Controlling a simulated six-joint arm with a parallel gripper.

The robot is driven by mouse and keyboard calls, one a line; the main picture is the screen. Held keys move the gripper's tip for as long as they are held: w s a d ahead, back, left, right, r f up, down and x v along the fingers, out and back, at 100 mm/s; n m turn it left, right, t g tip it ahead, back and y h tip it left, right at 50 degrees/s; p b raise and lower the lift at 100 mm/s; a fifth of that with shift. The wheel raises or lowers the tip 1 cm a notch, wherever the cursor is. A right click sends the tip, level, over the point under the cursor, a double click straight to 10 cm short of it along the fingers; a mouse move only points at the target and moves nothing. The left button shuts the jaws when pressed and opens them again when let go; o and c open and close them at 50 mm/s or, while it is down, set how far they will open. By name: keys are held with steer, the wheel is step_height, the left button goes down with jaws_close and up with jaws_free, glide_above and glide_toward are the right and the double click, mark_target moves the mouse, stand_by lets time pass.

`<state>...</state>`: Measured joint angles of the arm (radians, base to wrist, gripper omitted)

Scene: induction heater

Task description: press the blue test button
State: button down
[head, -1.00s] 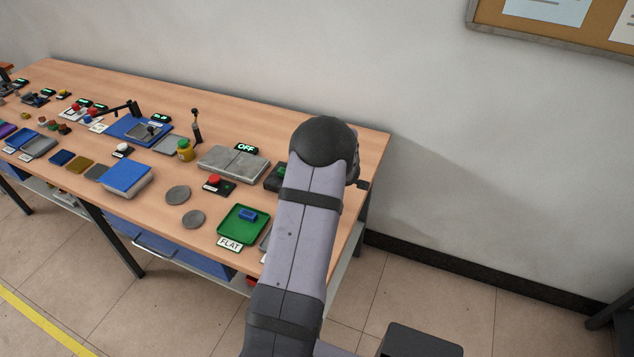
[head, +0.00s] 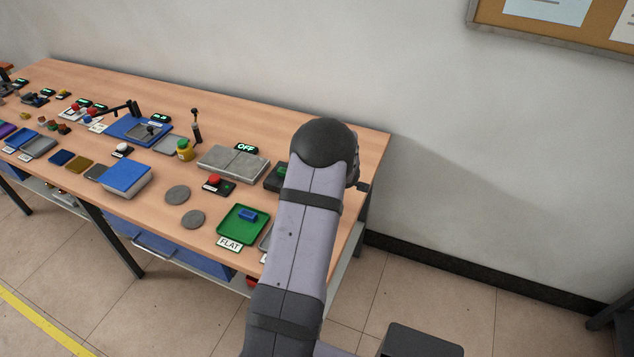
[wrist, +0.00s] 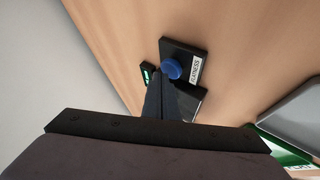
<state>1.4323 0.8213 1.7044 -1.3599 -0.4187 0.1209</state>
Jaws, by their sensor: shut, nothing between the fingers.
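The blue test button (wrist: 172,69) is a round blue cap on a small black box (wrist: 182,50) with a white label, seen in the wrist view. My gripper (wrist: 158,76) is shut and empty. Its dark fingers reach up from the bottom of the wrist view, with their tips close beside the button's left edge. I cannot tell whether they touch it. The fingers cover the left lower part of the box. In the head view, my arm hides the button and the gripper.
In the wrist view, a small green-lit display (wrist: 147,75) is left of the fingers, and a grey plate (wrist: 292,118) lies at right. In the head view, a green tray (head: 262,232) with a blue block, a red button (head: 214,178) and grey slabs (head: 219,160) stand left of my arm.

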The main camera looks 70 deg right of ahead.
steer(key=shift+f+b, duration=0.35)
steer(key=shift+f, duration=0.2)
stand_by(0.8)
steer(key=shift+r, duration=0.2)
steer(key=shift+r+p, duration=0.75)
steer(key=shift+p, duration=0.35)
steer(key=shift+r, duration=0.1)
step_height(320, 180, up, 5)
steer(key=p, duration=0.5)
stand_by(0.4)
